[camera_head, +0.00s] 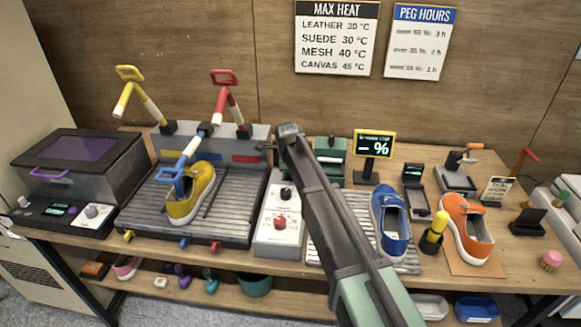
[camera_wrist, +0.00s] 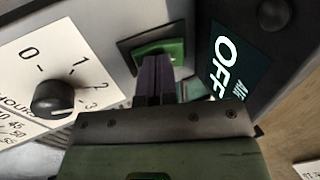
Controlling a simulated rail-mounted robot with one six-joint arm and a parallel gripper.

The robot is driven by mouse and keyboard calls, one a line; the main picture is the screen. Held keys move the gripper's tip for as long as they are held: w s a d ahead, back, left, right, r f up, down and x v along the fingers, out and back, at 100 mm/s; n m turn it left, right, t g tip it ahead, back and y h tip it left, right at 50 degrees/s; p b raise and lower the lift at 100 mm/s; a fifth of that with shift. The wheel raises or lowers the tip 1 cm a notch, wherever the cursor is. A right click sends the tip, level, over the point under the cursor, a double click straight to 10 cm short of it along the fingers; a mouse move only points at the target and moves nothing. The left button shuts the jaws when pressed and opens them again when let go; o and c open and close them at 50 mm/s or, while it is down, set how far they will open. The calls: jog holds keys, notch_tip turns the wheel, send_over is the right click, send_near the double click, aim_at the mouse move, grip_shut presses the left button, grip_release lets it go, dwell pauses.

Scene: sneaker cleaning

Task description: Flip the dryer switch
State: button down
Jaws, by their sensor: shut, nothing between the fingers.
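In the wrist view a green switch (camera_wrist: 174,48) sits in a dark recessed frame on a grey panel. My gripper (camera_wrist: 154,62) is shut and empty, its purple fingers side by side. The fingertips overlap the lower part of the switch in the picture; I cannot tell whether they touch it. A dark display (camera_wrist: 228,62) right of the switch reads "AIR OFF". In the head view my arm crosses the middle of the bench, and my fingertips cannot be made out.
In the head view a white control box (camera_head: 262,238) with a black and a red knob stands left of my arm. A yellow shoe (camera_head: 190,196) lies on the left rack, a blue shoe (camera_head: 391,222) right of my arm, and an orange shoe (camera_head: 468,228) further right.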

jog(key=p+v, duration=1.3)
jog(key=v, duration=0.1)
jog(key=shift+s, duration=0.35)
jog(key=shift+f, duration=0.1)
jog(key=shift+w+d+t, duration=0.15)
jog(key=shift+w+t, duration=0.15)
jog(key=shift+w, duration=0.25)
